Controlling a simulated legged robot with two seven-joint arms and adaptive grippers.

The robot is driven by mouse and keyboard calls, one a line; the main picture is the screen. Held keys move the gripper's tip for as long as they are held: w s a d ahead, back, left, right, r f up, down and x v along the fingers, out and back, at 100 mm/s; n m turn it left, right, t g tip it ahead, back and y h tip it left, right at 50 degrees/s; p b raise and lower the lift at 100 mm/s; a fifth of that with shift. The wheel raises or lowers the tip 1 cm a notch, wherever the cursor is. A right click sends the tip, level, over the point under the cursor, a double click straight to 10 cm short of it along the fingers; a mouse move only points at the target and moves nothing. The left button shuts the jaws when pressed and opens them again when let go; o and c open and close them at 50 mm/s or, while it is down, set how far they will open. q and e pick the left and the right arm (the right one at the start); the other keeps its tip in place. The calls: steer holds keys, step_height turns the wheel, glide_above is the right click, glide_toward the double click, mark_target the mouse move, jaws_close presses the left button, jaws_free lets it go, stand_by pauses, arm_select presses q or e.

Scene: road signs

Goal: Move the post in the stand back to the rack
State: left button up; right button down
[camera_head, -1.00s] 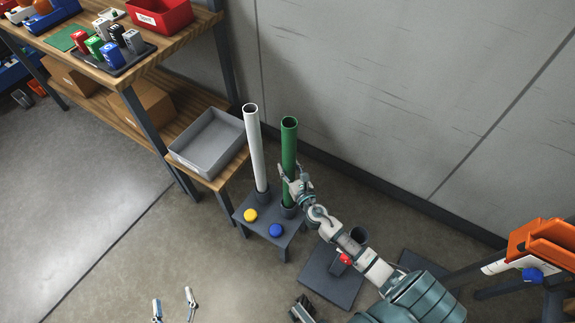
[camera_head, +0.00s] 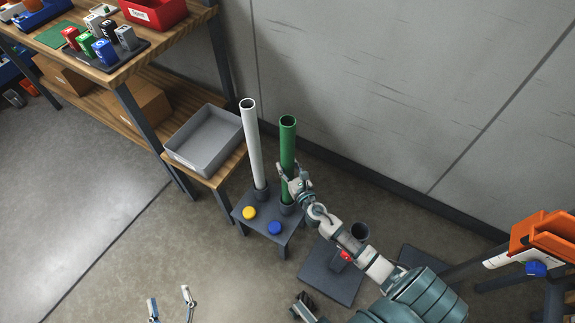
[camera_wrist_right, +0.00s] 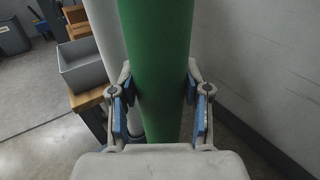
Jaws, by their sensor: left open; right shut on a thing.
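The green post (camera_head: 288,142) stands upright with its lower end at a socket of the low dark rack (camera_head: 283,236). A white post (camera_head: 252,140) stands upright beside it in the rack. My right gripper (camera_head: 291,178) is shut on the green post near its lower part. In the right wrist view the jaws (camera_wrist_right: 160,100) flank the green post (camera_wrist_right: 157,60), with the white post (camera_wrist_right: 108,40) behind it to the left. The floor stand (camera_head: 330,278), a dark plate with a socket, is empty and partly hidden by my right arm. My left gripper (camera_head: 170,302) is open and empty at the bottom edge.
A yellow cap (camera_head: 249,213) and a blue cap (camera_head: 274,228) lie on the rack's front. A grey bin (camera_head: 204,142) sits on a wooden shelf to its left. The wall is close behind. An orange bin (camera_head: 545,235) is at the right. The floor at lower left is clear.

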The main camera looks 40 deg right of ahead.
steer(key=shift+c, duration=2.2)
jaws_free()
steer(key=shift+f, duration=0.15)
steer(key=shift+s, duration=0.3)
steer(key=s+a, duration=0.2)
steer(key=s, duration=0.9)
steer(key=shift+a, duration=0.15)
